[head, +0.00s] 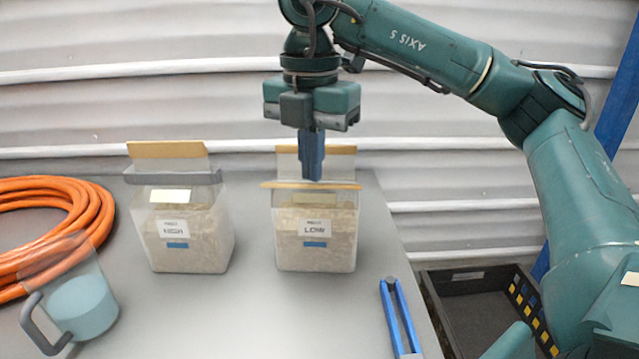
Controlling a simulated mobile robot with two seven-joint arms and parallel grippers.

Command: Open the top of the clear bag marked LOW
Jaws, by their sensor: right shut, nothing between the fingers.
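The clear bag marked LOW (316,255) stands upright near the middle of the table, filled with pale substrate. Its label and a blue strip face me. A tan band (340,187) runs across it near the top, and a tan top edge (342,150) stands up behind. My right gripper (312,178) points straight down at the top of this bag, its blue fingers shut with nothing between them. The fingertips overlap the tan band in the picture; I cannot tell whether they touch it. My left gripper is not in view.
A second clear bag (205,250) with a grey clip bar (172,178) stands to the left. A clear jug (88,305) and a coiled orange hose (98,215) are at far left. Blue-handled pliers-like tool (401,318) lies at right. A black crate (470,315) is beyond the table's right edge.

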